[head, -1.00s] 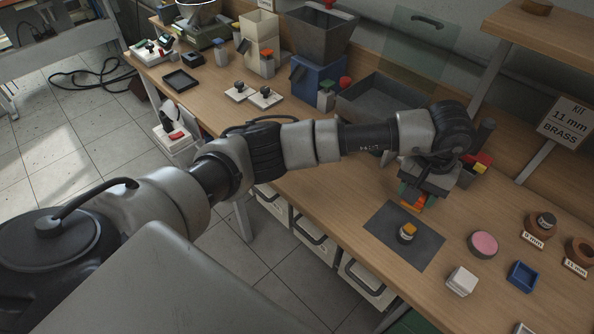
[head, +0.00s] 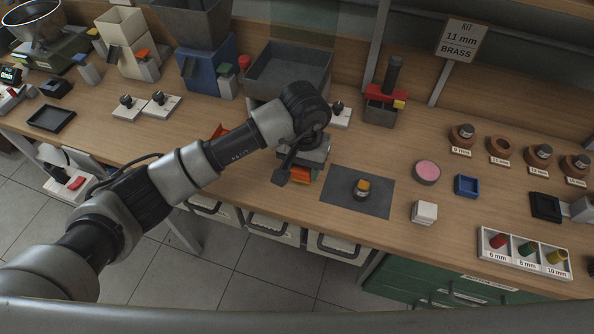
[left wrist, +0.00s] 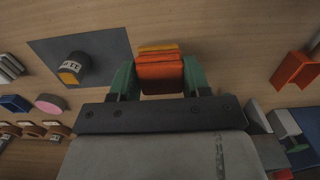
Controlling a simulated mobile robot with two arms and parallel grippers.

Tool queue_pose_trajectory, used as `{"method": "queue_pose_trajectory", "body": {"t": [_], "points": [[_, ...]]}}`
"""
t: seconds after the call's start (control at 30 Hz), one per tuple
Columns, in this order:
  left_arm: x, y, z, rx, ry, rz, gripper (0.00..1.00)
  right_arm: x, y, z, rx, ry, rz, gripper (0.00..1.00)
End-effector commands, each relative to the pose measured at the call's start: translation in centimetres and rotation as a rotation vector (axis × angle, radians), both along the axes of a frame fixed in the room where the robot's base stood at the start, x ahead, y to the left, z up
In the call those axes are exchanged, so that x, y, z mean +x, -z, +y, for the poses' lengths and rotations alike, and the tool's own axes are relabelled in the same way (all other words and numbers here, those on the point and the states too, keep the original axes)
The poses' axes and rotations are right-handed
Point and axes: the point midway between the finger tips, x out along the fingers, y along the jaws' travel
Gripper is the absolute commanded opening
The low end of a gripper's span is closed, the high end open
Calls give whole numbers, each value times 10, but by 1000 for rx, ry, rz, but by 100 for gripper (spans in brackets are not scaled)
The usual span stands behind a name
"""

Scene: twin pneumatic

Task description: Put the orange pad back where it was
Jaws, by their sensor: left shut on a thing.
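My left gripper (head: 300,170) points down over the table, just left of the dark grey mat (head: 340,203). In the left wrist view its green fingers (left wrist: 160,78) are shut on an orange block, the orange pad (left wrist: 160,70), with a thin yellow-orange edge on its far side. In the head view the pad (head: 301,175) shows partly under the gripper; whether it touches the table I cannot tell. My right gripper is not in view.
An orange-red angled piece (head: 219,131) lies left of the gripper, partly behind my arm. A grey bin (head: 290,72) and a red-topped holder (head: 382,105) stand behind. Right of the mat are a pink disc (head: 427,171), a blue tray (head: 467,185) and a white block (head: 424,211).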

Motion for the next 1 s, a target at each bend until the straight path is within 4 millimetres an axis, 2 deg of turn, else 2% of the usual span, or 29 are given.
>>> {"method": "queue_pose_trajectory", "body": {"t": [0.17,0.43,0.87,0.9,1.0], "points": [[1,8,10,-2,0,1,28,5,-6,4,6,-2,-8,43],[0,43,10,-3,0,2,28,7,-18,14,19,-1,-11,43],[1,51,10,-1,2,-2,28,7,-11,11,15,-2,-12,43],[1,49,10,0,2,-1,53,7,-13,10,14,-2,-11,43],[1,49,10,0,1,-1,69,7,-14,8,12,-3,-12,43]]}}
